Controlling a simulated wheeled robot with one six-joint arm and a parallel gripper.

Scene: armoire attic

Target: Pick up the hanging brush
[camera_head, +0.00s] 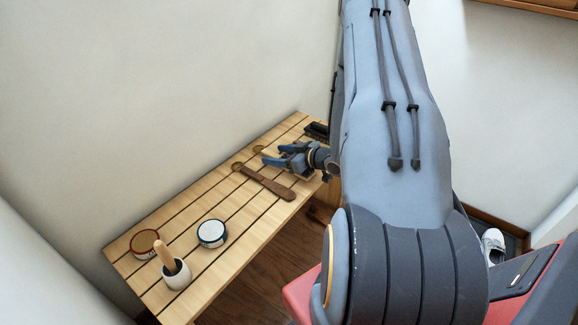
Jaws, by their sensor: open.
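A slatted wooden bench (190,225) stands along the wall. A long brown wooden-handled item (268,184) lies across its slats, with a small round tan end (237,166) at its upper left. A dark, bristly-looking brush (317,131) lies at the far end, partly hidden by my arm. I cannot tell which of the two is the hanging brush. My gripper (272,155) is open, above the bench between them, with its fingers pointing left. Its fingers look empty; a small round tan thing (257,148) shows just beyond them.
A brown-topped round tin (144,243), a white-and-dark round tin (212,233) and a white pot (176,276) with an upright wooden handle stand at the bench's near end. White shoes (493,246) are on the floor at right.

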